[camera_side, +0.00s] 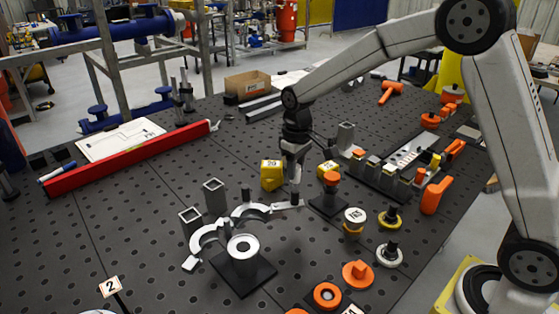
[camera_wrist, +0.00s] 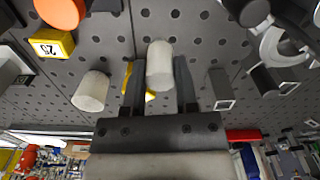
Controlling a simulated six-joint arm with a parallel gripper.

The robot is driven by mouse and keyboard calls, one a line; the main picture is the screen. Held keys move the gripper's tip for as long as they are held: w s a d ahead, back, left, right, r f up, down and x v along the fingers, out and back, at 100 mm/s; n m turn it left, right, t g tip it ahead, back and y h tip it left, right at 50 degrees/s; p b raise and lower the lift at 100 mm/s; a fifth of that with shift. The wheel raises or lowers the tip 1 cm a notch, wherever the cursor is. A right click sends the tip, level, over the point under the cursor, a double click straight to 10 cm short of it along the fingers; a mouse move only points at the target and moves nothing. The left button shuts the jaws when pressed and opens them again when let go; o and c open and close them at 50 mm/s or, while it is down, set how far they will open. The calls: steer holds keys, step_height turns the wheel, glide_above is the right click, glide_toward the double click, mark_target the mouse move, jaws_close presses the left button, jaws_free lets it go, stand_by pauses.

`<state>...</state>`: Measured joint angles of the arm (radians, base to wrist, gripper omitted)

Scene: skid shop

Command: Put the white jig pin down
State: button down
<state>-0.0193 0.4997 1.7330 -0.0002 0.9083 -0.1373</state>
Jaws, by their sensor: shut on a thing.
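The white jig pin (camera_wrist: 160,66) shows in the wrist view as a pale cylinder between the two dark fingers of my gripper (camera_wrist: 160,82). My gripper is shut on it. In the side view my gripper (camera_side: 294,182) points down over the middle of the dark perforated table (camera_side: 150,215). The pin is too small there to make out clearly, and I cannot tell whether it touches the table. A second pale cylinder (camera_wrist: 91,91) stands apart, left of the fingers in the wrist view.
Yellow numbered blocks (camera_side: 271,176) (camera_side: 328,169) stand close on both sides of my gripper. A curved white clamp (camera_side: 208,236), an orange-topped post (camera_side: 331,180) and a white ring on a dark base (camera_side: 243,248) are near. Bare table lies at the left.

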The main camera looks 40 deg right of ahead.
steer(key=w+f, duration=0.6)
steer(key=shift+f, duration=0.1)
stand_by(0.3)
steer(key=shift+w+f, duration=0.2)
steer(key=shift+f, duration=1.55)
steer(key=shift+f, duration=0.1)
steer(key=shift+c, duration=1.9)
jaws_free()
step_height(320, 180, up, 12)
